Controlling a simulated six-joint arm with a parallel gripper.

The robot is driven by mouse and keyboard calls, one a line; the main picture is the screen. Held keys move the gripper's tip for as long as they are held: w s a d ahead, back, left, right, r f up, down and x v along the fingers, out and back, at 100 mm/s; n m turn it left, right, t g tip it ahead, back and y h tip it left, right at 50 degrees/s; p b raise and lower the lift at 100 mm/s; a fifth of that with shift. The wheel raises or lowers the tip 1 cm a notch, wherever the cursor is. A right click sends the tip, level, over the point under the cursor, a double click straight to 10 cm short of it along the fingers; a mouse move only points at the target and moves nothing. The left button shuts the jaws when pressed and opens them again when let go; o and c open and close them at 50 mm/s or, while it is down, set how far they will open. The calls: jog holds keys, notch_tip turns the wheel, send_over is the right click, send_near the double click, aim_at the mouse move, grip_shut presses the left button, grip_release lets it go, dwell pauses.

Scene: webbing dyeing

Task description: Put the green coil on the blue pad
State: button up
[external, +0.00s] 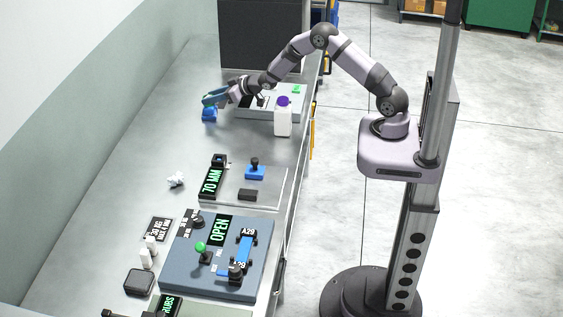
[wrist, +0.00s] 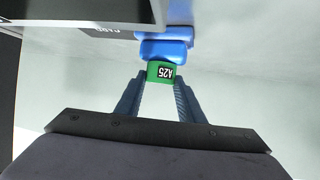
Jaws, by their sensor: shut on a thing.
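My gripper (wrist: 160,92) is shut on the green coil (wrist: 160,71), which bears a white A25 label and sits between the fingertips in the wrist view. In the external view my gripper (external: 213,98) is over the far left part of the bench, and the coil is too small there to tell clearly. A blue block (wrist: 163,50), which seems to be the blue pad, lies just beyond the coil in the wrist view. A blue piece (external: 209,115) shows below my gripper in the external view. I cannot tell whether coil and blue block touch.
A white bottle with a purple cap (external: 283,118) stands right of my gripper, by a grey panel (external: 300,108). A dark cabinet (external: 258,40) stands behind. A tray with a 70 MM display (external: 211,182) and a board with an OPEN sign (external: 219,230) lie nearer. Bench left is mostly clear.

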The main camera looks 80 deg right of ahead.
jog(key=shift+f, duration=0.1)
jog(key=shift+f, duration=0.15)
jog(key=o, duration=1)
jog(key=shift+o, duration=0.2)
jog(key=shift+s+r, duration=0.1)
jog(key=shift+r, duration=0.2)
jog(key=b+v, duration=0.2)
jog(key=v, duration=1)
jog(key=shift+d, duration=0.1)
